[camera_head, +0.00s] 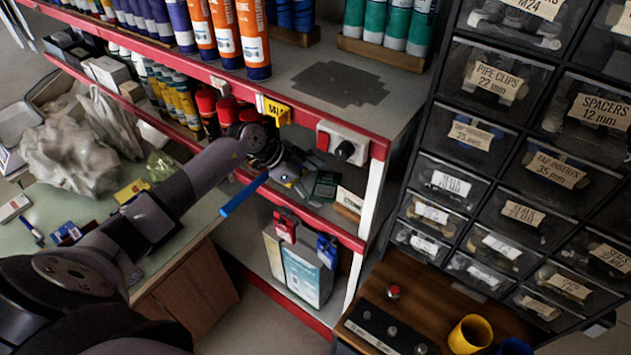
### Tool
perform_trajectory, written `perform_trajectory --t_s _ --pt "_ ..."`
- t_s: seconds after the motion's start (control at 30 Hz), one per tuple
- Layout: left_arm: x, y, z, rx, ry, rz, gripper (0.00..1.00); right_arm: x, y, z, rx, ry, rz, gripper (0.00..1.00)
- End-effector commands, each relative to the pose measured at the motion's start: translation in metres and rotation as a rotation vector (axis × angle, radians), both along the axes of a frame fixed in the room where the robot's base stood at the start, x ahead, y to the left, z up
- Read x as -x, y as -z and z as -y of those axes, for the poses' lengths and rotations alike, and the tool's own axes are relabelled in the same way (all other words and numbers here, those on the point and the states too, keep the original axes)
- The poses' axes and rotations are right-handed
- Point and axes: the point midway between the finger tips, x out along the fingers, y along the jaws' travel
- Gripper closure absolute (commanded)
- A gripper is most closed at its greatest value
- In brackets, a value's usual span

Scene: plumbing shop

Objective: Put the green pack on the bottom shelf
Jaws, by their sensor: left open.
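A small dark green pack (326,186) lies on the middle shelf (340,222), near its right end. My left gripper (287,172) reaches in from the left over the same shelf, just left of the pack. It is open, but its fingers are dark and partly lost among the things behind them. I cannot tell whether it touches the pack. The bottom shelf (292,312) has a red front edge and lies below, with a white and teal box (304,272) standing on it. My right gripper is not in view.
A blue strip (244,195) sticks out below my gripper. A white switch box (343,143) is on the upper shelf's edge. Labelled drawers (497,80) stand right. A wooden bench (455,305) holds a yellow cup (469,334).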

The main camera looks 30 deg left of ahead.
Motion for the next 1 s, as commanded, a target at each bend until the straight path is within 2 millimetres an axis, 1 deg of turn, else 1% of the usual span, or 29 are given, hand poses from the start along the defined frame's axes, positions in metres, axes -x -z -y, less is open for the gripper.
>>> perform_trajectory --t_s 0.17,0.27,0.37,0.47,0.7,0.8,1.0 --pt "0.0 -0.001 0.0 0.0 0.0 0.0 0.13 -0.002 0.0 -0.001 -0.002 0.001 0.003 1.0" --pt "0.002 -0.005 -0.004 -0.001 -0.001 0.001 0.13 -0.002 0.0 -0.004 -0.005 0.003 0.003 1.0" --pt "0.007 -0.015 -0.011 -0.002 -0.001 0.002 0.13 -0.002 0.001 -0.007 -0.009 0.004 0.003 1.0" --pt "0.016 -0.03 -0.022 -0.005 -0.002 0.002 0.13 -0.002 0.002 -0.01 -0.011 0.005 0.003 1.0" --pt "0.037 -0.068 -0.046 -0.005 -0.001 0.001 0.13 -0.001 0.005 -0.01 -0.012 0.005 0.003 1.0" --pt "0.043 -0.08 -0.054 -0.003 -0.002 0.0 0.13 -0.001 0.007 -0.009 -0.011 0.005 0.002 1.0" --pt "0.05 -0.092 -0.059 0.0 0.0 0.0 0.13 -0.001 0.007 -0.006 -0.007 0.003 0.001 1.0"
